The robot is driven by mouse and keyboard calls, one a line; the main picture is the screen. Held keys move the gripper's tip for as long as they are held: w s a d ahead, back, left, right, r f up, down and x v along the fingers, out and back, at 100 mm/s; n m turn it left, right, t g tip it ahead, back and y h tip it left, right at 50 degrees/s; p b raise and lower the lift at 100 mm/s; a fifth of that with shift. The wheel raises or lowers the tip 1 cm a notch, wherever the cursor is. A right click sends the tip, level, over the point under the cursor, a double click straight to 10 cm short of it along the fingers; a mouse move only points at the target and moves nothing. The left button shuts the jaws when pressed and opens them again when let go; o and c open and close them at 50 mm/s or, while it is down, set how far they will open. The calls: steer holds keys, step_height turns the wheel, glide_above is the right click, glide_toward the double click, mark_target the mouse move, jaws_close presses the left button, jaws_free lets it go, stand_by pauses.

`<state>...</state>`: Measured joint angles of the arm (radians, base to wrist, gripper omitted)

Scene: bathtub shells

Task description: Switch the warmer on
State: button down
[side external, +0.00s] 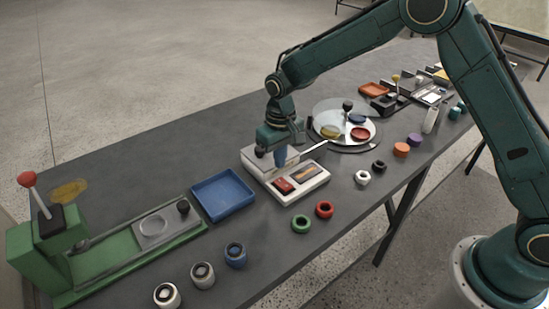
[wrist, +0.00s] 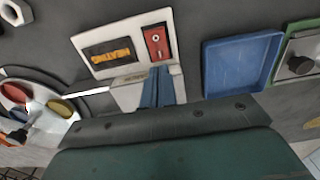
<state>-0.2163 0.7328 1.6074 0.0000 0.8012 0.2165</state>
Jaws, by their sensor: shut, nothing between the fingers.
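The warmer is a low white box (side external: 318,187) near the middle of the table. Its top has a red switch (side external: 283,185) and a dark window (side external: 305,172) with an orange strip in it. In the wrist view the red switch (wrist: 156,43) carries white marks, and the dark window (wrist: 111,53) is to its left. Which way the switch is set is unclear. My gripper (side external: 281,164) points down above the rear of the warmer, its blue fingers together and empty. In the wrist view the fingertips (wrist: 159,70) appear just short of the switch; contact cannot be told.
A blue tray (side external: 223,194) and a green lever press (side external: 110,250) stand left of the warmer. A round plate with coloured discs (side external: 345,125) is behind it on the right. Red (side external: 324,209) and green (side external: 301,224) rings lie in front.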

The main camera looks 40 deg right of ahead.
steer(key=shift+r, duration=1.05)
steer(key=shift+r, duration=0.1)
steer(key=s+d+r+t, duration=0.1)
steer(key=s+d+r, duration=0.2)
steer(key=s+r, duration=0.5)
steer(key=s+d+r+t, duration=0.2)
steer(key=s+d+r, duration=0.25)
steer(key=r, duration=0.55)
steer(key=s+d+r+t, duration=0.1)
steer(key=s, duration=0.9)
steer(key=s+d+r+t, duration=0.1)
steer(key=s+d, duration=0.1)
steer(key=s, duration=0.7)
steer(key=shift+s+d+r+t, duration=0.25)
steer(key=shift+s+t, duration=0.05)
steer(key=shift+s, duration=0.05)
